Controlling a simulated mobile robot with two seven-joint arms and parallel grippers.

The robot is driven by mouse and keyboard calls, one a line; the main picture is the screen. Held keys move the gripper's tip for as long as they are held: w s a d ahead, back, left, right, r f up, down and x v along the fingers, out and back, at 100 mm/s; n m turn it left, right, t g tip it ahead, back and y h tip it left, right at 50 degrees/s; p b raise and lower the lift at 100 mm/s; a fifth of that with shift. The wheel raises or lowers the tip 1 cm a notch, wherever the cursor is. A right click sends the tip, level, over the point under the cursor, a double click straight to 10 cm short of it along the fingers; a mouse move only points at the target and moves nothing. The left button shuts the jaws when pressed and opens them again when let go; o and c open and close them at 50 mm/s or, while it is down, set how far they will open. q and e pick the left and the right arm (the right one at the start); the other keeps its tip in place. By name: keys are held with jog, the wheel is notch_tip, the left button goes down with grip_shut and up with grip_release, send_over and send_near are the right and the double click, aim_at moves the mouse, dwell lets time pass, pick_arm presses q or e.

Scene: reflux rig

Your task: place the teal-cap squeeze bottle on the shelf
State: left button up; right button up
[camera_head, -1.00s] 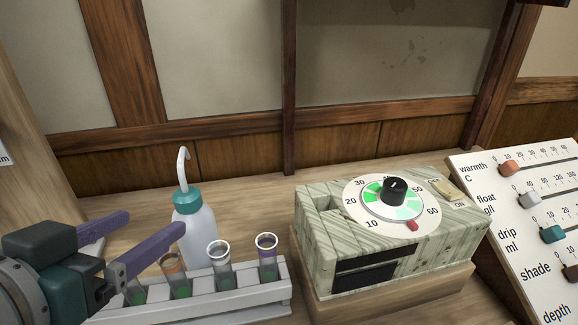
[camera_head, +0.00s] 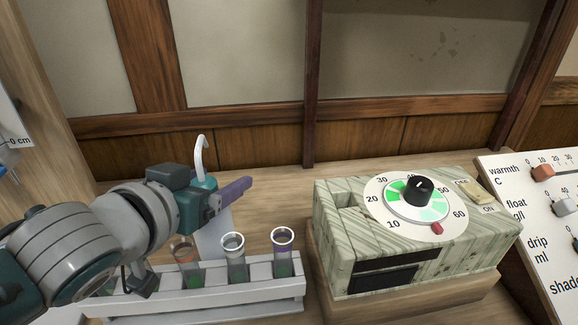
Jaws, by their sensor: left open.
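The squeeze bottle (camera_head: 212,240) stands upright on the wooden bench behind the tube rack. Its teal cap (camera_head: 207,181) and pale bent spout show above my left gripper (camera_head: 230,193). The gripper is open, at the height of the bottle's neck, and covers part of the cap and upper body. One purple finger reaches past the bottle's right side; the other finger is hidden. I cannot tell whether the fingers touch the bottle. No shelf can be made out clearly. My right gripper is out of view.
A grey rack (camera_head: 255,292) with several tubes stands in front of the bottle. A striped dial box (camera_head: 335,238) is to the right, with a slider panel (camera_head: 515,190) beyond. A panelled wall closes the back. Bare bench lies between bottle and wall.

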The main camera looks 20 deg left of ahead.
pick_arm(q)
jog(key=c, duration=1)
jog(key=shift+o, duration=0.2)
jog(key=shift+r, duration=0.2)
